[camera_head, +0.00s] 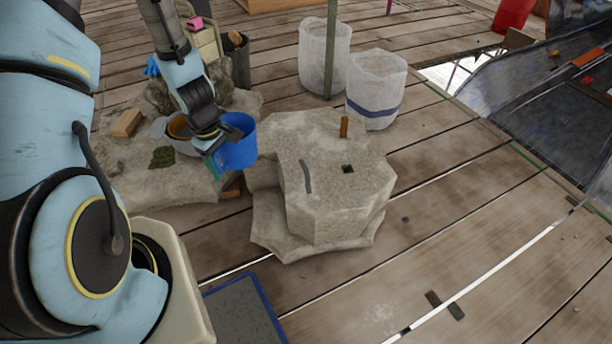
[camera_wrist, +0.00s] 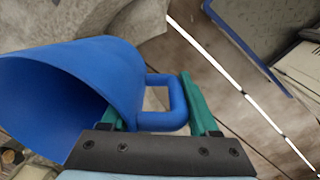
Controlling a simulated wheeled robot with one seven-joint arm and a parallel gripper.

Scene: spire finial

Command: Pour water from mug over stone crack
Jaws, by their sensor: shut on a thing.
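In the wrist view the teal fingers of my gripper (camera_wrist: 150,100) straddle the handle of the mug (camera_wrist: 90,75), whose mouth faces left. Water inside cannot be seen. The crack (camera_head: 306,176) is a dark short line on the block's flat top, to the right of the mug.
A square hole (camera_head: 347,168) and an upright brown peg (camera_head: 344,127) are on the block's top. Two white bags (camera_head: 374,90) stand behind. Rubble with a wooden block (camera_head: 127,122) and a bowl lies left. Plank floor on the right is mostly clear.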

